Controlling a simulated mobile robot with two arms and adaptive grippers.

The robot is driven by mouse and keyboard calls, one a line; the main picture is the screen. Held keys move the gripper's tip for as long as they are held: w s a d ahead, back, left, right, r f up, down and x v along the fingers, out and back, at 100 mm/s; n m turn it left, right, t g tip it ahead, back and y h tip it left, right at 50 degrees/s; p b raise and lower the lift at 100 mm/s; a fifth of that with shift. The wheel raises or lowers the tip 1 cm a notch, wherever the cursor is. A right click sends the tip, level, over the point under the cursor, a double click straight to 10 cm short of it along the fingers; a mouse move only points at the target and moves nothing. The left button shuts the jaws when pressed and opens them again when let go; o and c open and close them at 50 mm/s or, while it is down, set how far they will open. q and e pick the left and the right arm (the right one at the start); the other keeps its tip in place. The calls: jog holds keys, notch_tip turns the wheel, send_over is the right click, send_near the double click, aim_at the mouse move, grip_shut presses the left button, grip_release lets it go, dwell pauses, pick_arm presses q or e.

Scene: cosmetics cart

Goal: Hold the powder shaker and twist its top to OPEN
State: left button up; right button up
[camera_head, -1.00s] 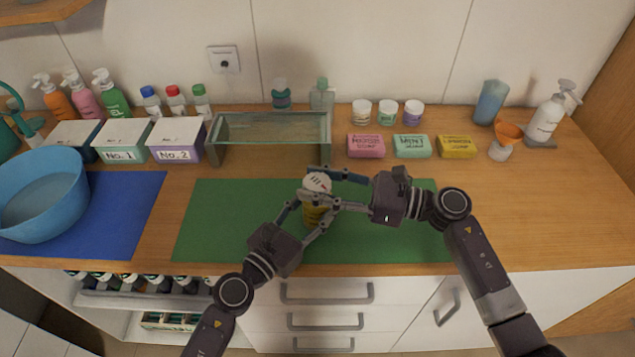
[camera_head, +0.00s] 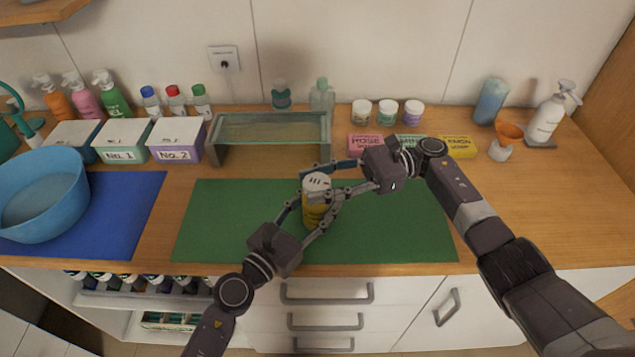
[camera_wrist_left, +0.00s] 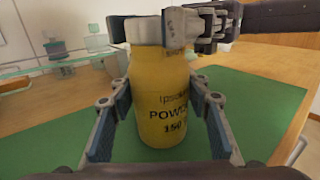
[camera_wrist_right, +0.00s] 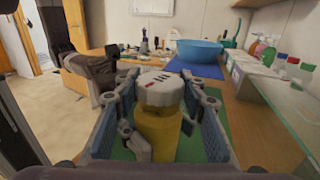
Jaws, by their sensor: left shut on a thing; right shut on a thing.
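The powder shaker has a yellow body (camera_head: 315,216) and a white top (camera_head: 317,181), and stands upright over the green mat (camera_head: 230,222). My left gripper (camera_head: 314,213) is shut on the yellow body from the front left; the left wrist view shows the body (camera_wrist_left: 165,100) between its fingers, with "POWDER" lettering. My right gripper (camera_head: 325,180) is shut around the white top from the right. In the right wrist view the top (camera_wrist_right: 160,88) sits between the fingers, with dark marks on its face. Whether the top has come loose from the body I cannot tell.
A glass-topped shelf stand (camera_head: 270,127), soap boxes (camera_head: 457,147) and small jars stand behind the mat. A blue basin (camera_head: 42,195) sits on the blue mat at left. The right part of the wooden counter (camera_head: 540,200) is clear.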

aim_at(318, 181)
jog(key=shift+f+g, duration=0.2)
jog(key=shift+g, duration=0.1)
dwell(0.4)
jog(key=o, duration=1.2)
jog(key=shift+r, duration=0.1)
jog(key=shift+r, duration=0.1)
notch_tip(318, 181, up, 10)
jog(key=shift+f, duration=0.1)
